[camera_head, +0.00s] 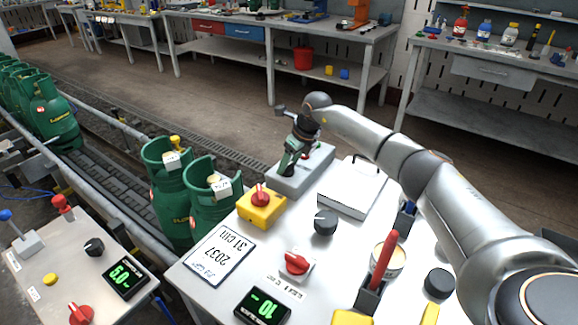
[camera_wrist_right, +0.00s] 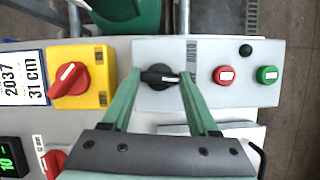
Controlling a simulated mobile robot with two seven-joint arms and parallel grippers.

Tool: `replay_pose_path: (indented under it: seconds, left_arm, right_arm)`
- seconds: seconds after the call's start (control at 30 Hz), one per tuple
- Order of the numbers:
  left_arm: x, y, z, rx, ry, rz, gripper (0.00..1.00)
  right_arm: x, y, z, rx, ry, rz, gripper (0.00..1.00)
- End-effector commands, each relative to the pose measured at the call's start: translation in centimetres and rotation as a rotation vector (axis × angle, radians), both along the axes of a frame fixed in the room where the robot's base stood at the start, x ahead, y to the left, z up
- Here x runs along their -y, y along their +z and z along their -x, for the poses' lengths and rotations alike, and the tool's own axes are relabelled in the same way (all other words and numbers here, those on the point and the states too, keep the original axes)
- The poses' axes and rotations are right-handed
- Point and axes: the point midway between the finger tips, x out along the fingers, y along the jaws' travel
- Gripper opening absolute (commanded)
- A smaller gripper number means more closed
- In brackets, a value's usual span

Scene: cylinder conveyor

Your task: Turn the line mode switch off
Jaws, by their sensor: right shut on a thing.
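The line mode switch appears to be the black rotary knob (camera_wrist_right: 160,77) on a grey control box (camera_wrist_right: 215,58), seen in the right wrist view. The knob's handle lies crosswise between the fingers. My right gripper (camera_wrist_right: 160,80) has its two green fingers at the two ends of this handle and is shut on it. In the head view my right gripper (camera_head: 290,168) reaches down onto the grey control box (camera_head: 318,163), hiding the knob. A small label (camera_wrist_right: 191,50) beside the knob is too small to read. My left gripper is not in view.
A red button (camera_wrist_right: 225,75), a green button (camera_wrist_right: 267,75) and a dark green lamp (camera_wrist_right: 246,50) share the box. A yellow box with a red knob (camera_head: 260,199) stands beside it. Green cylinders (camera_head: 211,197) stand behind on the conveyor. A white box (camera_head: 352,188) lies to the right.

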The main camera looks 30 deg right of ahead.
Motion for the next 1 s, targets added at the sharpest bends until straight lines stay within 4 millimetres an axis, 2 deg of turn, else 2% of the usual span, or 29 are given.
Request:
replay_pose_path:
  seconds: [0.3, 0.77, 0.8, 1.0]
  left_arm:
    - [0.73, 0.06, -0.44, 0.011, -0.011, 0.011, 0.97]
    - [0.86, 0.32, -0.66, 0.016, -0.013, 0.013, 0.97]
    - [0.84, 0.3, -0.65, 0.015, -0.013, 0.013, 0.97]
    - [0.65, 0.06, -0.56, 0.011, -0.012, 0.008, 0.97]
  right_arm:
    - [0.09, 0.1, -0.09, 0.003, 0.095, 0.0, 0.04]
    - [0.09, 0.15, -0.1, 0.003, 0.106, 0.001, 0.04]
    - [0.09, 0.14, -0.09, 0.003, 0.106, 0.001, 0.64]
    - [0.07, 0.08, -0.07, 0.002, 0.106, 0.001, 0.87]
